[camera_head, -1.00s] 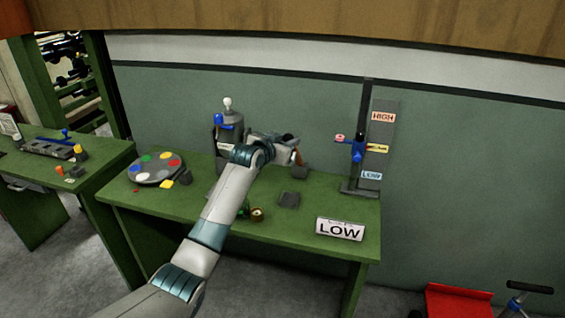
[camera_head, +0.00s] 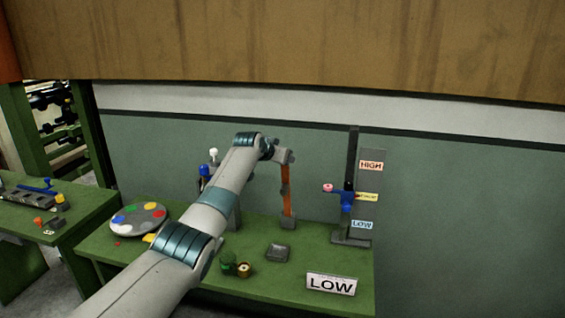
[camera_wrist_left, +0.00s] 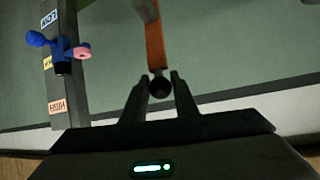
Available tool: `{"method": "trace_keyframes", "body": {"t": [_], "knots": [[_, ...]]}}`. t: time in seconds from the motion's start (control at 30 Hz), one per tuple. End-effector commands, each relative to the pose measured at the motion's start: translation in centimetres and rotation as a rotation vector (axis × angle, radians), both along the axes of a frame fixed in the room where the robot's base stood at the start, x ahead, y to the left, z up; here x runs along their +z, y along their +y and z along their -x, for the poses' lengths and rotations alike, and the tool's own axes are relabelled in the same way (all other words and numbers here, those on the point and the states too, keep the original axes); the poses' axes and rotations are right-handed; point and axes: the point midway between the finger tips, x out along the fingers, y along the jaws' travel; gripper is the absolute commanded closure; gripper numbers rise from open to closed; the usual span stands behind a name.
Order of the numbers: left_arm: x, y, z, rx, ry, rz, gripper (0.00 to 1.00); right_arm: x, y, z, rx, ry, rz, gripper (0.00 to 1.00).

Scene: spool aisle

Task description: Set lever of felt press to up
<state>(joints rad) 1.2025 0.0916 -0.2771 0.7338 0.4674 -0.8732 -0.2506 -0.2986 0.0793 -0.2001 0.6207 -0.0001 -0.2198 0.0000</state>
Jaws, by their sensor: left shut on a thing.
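The lever is an orange bar (camera_head: 288,190) that stands about upright above a small grey block (camera_head: 288,223) on the green table. My left gripper (camera_head: 286,155) is at its top end. In the left wrist view the lever (camera_wrist_left: 155,45) runs away from my left gripper (camera_wrist_left: 160,88), with its dark round knob (camera_wrist_left: 160,87) between the two fingers. The gripper is shut on this knob. A grey machine with a white ball on top (camera_head: 213,155) stands behind my left arm, which hides much of it. My right gripper is not in view.
A post with a blue slider (camera_head: 347,200) and HIGH and LOW labels stands right of the lever. A LOW sign (camera_head: 331,284), a dark tray (camera_head: 277,253), small round pots (camera_head: 243,269) and a colour-dotted disc (camera_head: 138,218) are on the table (camera_head: 300,262).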

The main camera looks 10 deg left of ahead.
Motion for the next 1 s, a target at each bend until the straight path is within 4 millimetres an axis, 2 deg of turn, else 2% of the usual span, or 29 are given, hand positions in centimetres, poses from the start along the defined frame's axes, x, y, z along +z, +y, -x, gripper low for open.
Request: {"method": "trace_keyframes", "body": {"t": [0.53,0.57,0.6,0.63,1.0], "knots": [[0.31,-0.27,-0.3,-0.003,-0.005,0.003,1.0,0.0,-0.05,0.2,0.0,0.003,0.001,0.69],[0.31,-0.27,-0.3,-0.003,-0.005,0.003,0.69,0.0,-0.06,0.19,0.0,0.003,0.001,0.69],[0.3,-0.27,-0.3,-0.003,-0.005,0.003,0.6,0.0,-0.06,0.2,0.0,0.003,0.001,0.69],[0.29,-0.26,-0.3,-0.002,-0.004,0.002,0.56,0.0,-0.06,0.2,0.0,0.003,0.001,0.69],[0.17,-0.02,-0.24,0.0,-0.003,0.001,0.56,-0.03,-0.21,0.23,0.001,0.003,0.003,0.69]]}}
